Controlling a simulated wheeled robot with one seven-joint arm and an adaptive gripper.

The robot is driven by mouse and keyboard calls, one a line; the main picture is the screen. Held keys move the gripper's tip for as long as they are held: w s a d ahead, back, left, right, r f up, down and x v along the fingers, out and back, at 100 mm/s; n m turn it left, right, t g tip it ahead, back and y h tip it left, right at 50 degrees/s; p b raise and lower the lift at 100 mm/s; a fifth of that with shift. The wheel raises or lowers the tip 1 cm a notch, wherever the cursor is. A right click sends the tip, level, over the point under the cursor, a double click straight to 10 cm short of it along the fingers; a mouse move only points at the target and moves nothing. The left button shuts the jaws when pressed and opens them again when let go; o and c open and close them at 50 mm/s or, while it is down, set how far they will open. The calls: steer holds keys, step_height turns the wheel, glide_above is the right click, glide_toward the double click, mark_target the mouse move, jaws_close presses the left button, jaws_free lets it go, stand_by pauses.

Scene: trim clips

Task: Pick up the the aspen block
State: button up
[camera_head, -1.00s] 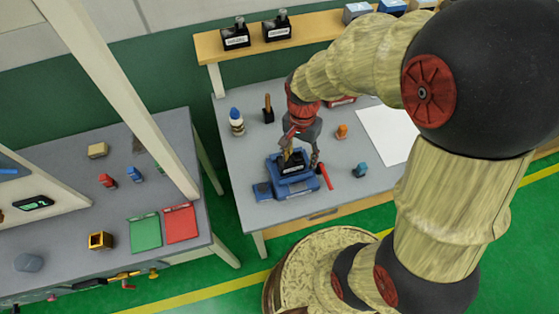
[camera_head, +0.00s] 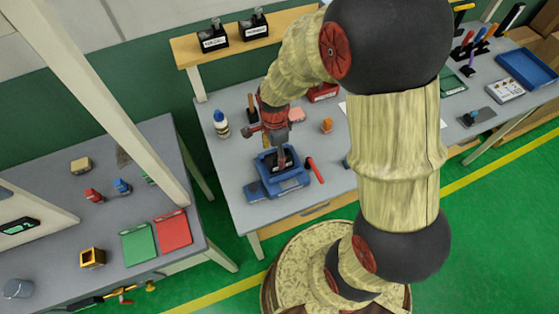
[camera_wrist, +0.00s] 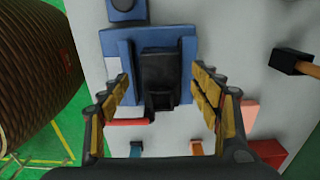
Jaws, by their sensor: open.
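A black block (camera_wrist: 160,72) sits in a blue fixture (camera_wrist: 189,44) in the wrist view. I take it to be the aspen block, but I cannot read any label on it. In the head view the blue fixture (camera_head: 291,185) stands on the grey table, and my gripper (camera_head: 281,157) is right above it, hiding much of the block. In the wrist view my gripper (camera_wrist: 163,80) is open. Its yellow-padded fingers are spread to the left and right of the block, with gaps on both sides. Nothing is held.
Two similar black labelled blocks (camera_head: 212,38) stand on the wooden shelf behind. A red-handled tool (camera_head: 314,169) lies right of the fixture. A white bottle (camera_head: 221,124) and an orange piece (camera_head: 326,125) stand nearby.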

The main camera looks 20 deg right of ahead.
steer(key=shift+f, duration=1.25)
steer(key=c, duration=0.3)
steer(key=c, duration=1.1)
